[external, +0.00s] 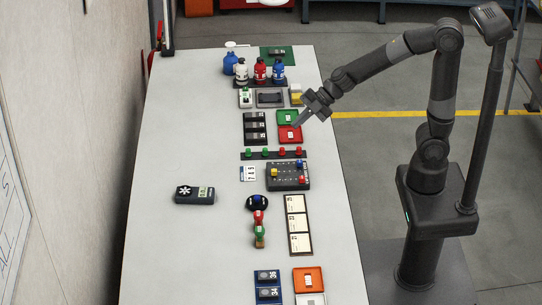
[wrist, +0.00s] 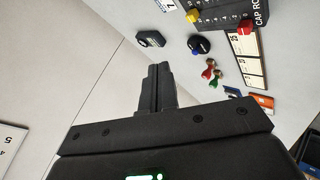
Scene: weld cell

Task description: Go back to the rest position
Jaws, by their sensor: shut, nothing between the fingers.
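My gripper (external: 297,121) is shut and empty in the external view. It hangs above the far half of the table, over the red tray (external: 289,134) and close to the green tray (external: 287,117). My arm reaches in from the right. In the wrist view my gripper's two dark fingers (wrist: 160,78) are pressed together with nothing between them. The fingers point toward the table top, and the dark handheld device (wrist: 151,39) lies beyond them.
The long table (external: 165,250) stands against the left wall. Bottles (external: 260,70), a control box (external: 288,175), a row of knobs (external: 274,153), red and green stamps (external: 259,229), label cards (external: 298,223) and an orange tray (external: 308,278) line its right half. Its left side is mostly clear.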

